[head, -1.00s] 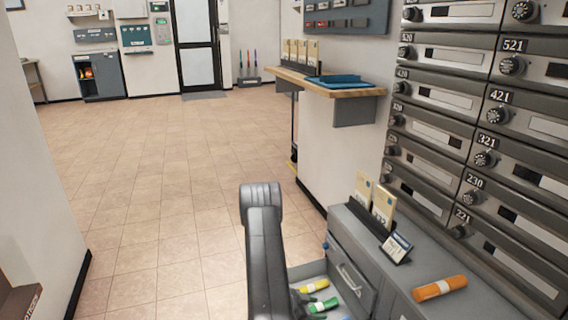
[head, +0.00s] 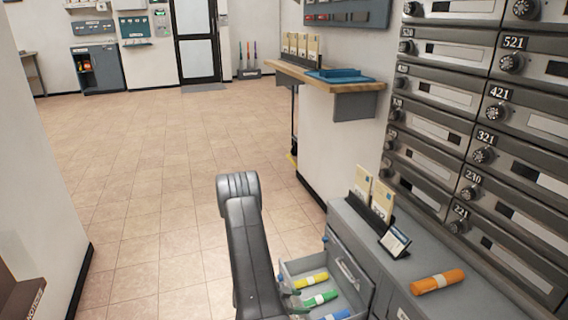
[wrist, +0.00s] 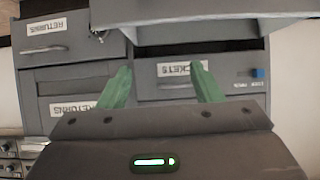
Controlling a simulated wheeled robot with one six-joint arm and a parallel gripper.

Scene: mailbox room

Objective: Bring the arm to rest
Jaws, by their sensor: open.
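My arm (head: 248,245) rises from the bottom middle of the head view, beside the open drawer (head: 365,292). Its upper end bends over the floor. In the wrist view my gripper (wrist: 160,69) is open, with its two green fingers apart and nothing between them. The fingers point toward a grey drawer front with a partly covered label (wrist: 180,69). In the head view my gripper is mostly hidden behind the arm.
The open drawer holds a yellow roll (head: 310,280), a green roll (head: 320,299) and a blue roll (head: 337,315). An orange roll (head: 437,282) lies on the grey cabinet top (head: 420,258). Mailboxes (head: 430,135) line the right wall. Tiled floor (head: 160,160) is clear to the left.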

